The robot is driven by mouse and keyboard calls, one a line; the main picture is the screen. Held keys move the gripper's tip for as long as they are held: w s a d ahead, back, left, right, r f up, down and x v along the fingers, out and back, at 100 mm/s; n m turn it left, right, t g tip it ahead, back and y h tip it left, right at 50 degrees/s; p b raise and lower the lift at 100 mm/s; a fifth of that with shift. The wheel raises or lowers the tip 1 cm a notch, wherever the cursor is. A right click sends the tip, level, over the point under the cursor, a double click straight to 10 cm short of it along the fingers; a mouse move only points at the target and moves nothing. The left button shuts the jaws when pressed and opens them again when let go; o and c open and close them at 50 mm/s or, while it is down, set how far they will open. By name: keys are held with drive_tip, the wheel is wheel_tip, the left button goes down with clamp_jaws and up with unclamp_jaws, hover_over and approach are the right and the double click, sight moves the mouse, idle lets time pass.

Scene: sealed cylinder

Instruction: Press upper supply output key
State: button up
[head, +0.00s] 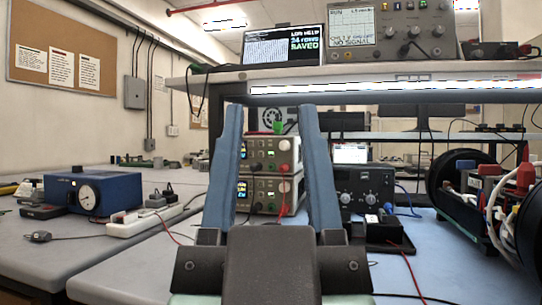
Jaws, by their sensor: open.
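Two bench supplies are stacked on the blue bench top, seen between the fingers of my gripper (271,107). The upper supply (268,161) has a small lit display at its left and round knobs at its right. The lower supply (266,186) sits under it, also with a lit display, and a red lead hangs at its right side. The output key on the upper supply is too small to make out. My gripper is open and empty, its two blue fingers standing apart in front of the supplies. The fingers hide parts of the supplies' sides.
A dark grey box with a dial (365,187) stands right of the supplies. A blue gauge box (93,193) and a white power strip (143,220) are at left. A shelf (395,72) with instruments spans above.

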idle(0.3)
clamp_jaws()
idle(1.6)
